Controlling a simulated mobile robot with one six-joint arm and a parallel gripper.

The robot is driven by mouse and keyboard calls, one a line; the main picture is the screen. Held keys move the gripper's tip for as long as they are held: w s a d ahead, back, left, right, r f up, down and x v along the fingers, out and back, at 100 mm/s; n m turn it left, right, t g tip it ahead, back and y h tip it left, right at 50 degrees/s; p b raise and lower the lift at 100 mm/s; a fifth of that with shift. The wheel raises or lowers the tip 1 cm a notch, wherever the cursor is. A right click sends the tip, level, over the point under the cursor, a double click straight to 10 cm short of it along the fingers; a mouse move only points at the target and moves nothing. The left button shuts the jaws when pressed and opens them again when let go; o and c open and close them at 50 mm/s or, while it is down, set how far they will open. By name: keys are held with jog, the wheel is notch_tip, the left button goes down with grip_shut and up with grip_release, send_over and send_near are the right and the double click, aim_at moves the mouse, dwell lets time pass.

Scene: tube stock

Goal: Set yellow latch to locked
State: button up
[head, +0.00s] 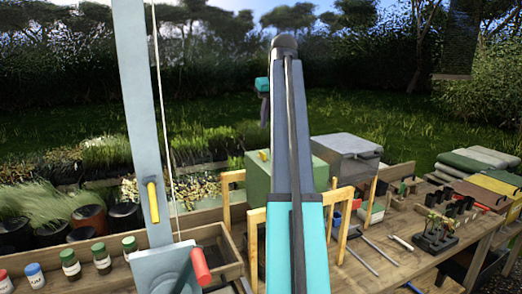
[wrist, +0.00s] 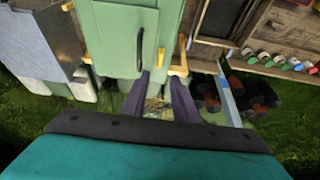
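A small yellow latch (head: 264,155) shows on the green box (head: 258,180) behind my arm in the head view. In the wrist view a yellow piece (wrist: 161,57), apparently the same latch, sits on the edge of the green box (wrist: 115,35), beside a dark curved handle (wrist: 139,50). Its setting is too small to tell. A yellow lever (head: 152,201) stands on a tall grey post (head: 137,110) at left. My gripper (head: 265,116) hangs above and behind the green box. In the wrist view its two dark fingers (wrist: 159,80) are apart, with nothing between them.
Wooden posts (head: 342,235) stand around the box. A red handle (head: 200,266) is at the post's foot, with several small bottles (head: 70,264) to its left. A grey box (head: 345,160) stands to the right. Tools and a dark tube rack (head: 436,238) lie on the bench.

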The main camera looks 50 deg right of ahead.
aim_at(263, 153)
jog(key=shift+w+f, duration=0.15)
jog(key=shift+x, duration=6.8)
jog(key=shift+a, duration=0.1)
grip_shut()
jog(key=shift+a, duration=0.25)
jog(key=shift+d, duration=0.25)
